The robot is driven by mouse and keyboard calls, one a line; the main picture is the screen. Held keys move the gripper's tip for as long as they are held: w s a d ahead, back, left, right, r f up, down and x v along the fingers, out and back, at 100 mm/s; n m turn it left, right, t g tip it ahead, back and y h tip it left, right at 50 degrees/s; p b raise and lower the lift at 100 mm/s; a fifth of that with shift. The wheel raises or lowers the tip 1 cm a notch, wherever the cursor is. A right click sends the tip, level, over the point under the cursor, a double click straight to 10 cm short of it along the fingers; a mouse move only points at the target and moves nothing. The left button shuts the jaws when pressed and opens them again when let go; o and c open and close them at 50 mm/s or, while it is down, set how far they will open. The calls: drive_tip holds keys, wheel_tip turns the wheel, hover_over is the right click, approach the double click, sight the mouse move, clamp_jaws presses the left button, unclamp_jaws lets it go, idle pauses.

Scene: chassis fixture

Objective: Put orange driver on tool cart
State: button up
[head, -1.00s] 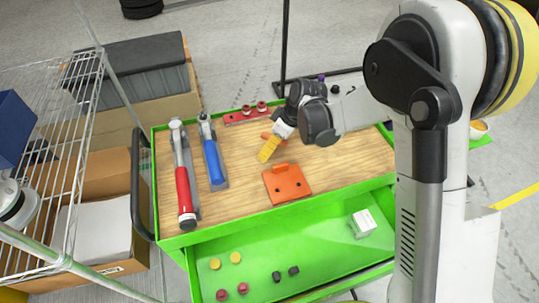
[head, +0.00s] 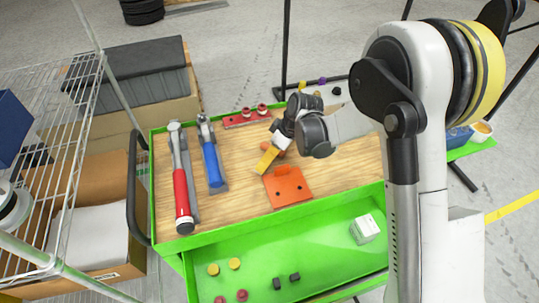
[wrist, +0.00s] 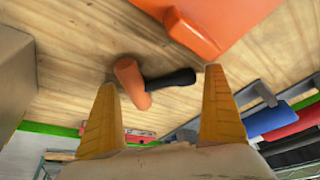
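The orange driver (wrist: 132,84) lies on the wooden cart top in the wrist view, with an orange handle and a black part pointing right. In the head view only a small orange bit of it (head: 279,151) shows beside my gripper; the rest is hidden. My gripper (head: 264,165) has yellow fingers and is low over the cart top. In the wrist view the gripper (wrist: 160,85) is open, fingers wide apart, with the driver showing in the gap between them. I cannot tell whether a finger touches it. The tool cart (head: 240,188) is green with a wooden top.
An orange bracket plate (head: 287,188) lies close to my gripper. Red (head: 182,190) and blue (head: 211,160) handled tools lie at left, and a red rack (head: 247,117) at the back. The green drawer (head: 320,250) is open, holding a white box (head: 364,229) and small pucks.

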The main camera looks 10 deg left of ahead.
drive_tip(key=shift+r, duration=0.1)
drive_tip(key=s+d+r+m+t+p, duration=0.1)
drive_tip(key=s+d+r+m+p, duration=0.1)
drive_tip(key=d+r, duration=0.6)
drive_tip(key=s+d+r+m+t+p, duration=0.1)
drive_tip(key=s+d+r+m+p, duration=0.15)
drive_tip(key=r, duration=0.95)
drive_tip(key=s+d+r+m+t+h, duration=0.2)
drive_tip(key=s+d+m, duration=0.3)
drive_tip(key=s+d, duration=0.3)
drive_tip(key=s+d+r+m+t+h, duration=0.2)
drive_tip(key=s+d+r+m, duration=0.2)
drive_tip(key=s+d, duration=0.5)
drive_tip(key=shift+s+d+r+m, duration=0.15)
drive_tip(key=shift+s+r+m, duration=0.2)
drive_tip(key=shift+s+r, duration=0.15)
